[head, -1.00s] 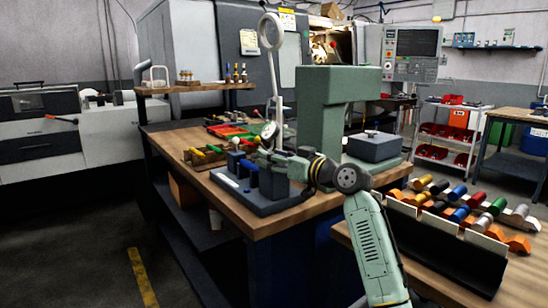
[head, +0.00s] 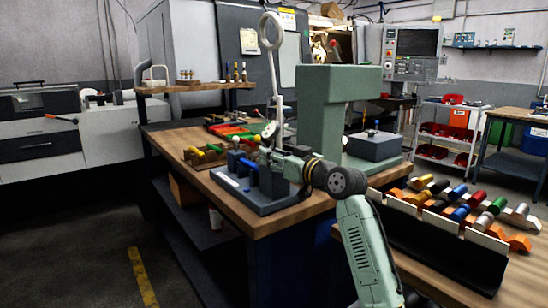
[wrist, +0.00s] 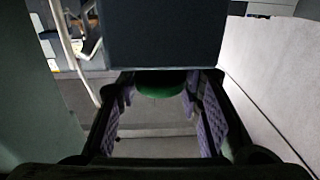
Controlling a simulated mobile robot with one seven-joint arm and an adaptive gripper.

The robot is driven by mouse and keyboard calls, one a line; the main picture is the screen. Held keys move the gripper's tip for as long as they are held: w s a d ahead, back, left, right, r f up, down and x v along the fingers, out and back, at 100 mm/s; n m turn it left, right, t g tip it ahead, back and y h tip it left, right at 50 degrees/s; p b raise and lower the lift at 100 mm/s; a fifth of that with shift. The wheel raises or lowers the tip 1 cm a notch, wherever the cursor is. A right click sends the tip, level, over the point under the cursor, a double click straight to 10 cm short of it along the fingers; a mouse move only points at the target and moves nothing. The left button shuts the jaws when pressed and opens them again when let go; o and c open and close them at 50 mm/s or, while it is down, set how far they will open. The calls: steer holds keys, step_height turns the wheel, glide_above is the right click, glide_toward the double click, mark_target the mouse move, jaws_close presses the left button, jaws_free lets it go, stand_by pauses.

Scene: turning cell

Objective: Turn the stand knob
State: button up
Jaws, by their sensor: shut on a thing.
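In the wrist view, a dark green rounded piece, apparently the stand knob (wrist: 160,88), sits between the two purple-padded fingers of my gripper (wrist: 160,103). The fingers are shut on it. A dark block hides its upper part. In the head view, my gripper (head: 277,154) reaches left to the dark stand (head: 262,202) at the near end of the wooden bench. The knob itself cannot be made out there, and my gripper and wrist cover part of the stand.
A dial gauge (head: 269,130) and a tall pale rod with a ring (head: 271,32) stand close to my gripper. A green column (head: 325,112) rises just behind my wrist. A rack of coloured tools (head: 455,215) lies at the right. The floor at left is clear.

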steer(key=m+t+h, duration=0.1)
steer(key=m+h, duration=0.1)
steer(key=h, duration=0.1)
steer(key=m+t+h, duration=0.1)
steer(key=shift+a+t+h, duration=0.25)
steer(key=shift+t+h, duration=0.05)
steer(key=m+t+h, duration=0.1)
steer(key=m+h, duration=0.3)
steer(key=h, duration=0.1)
steer(key=shift+h, duration=0.3)
steer(key=m+h, duration=0.3)
steer(key=h, duration=0.2)
steer(key=shift+f, duration=0.1)
steer(key=shift+d+m+g+h, duration=0.15)
steer(key=shift+m+g+h, duration=0.35)
steer(key=shift+m+h, duration=0.9)
steer(key=shift+h, duration=0.4)
steer(key=o, duration=1.1)
steer(key=shift+d, duration=0.1)
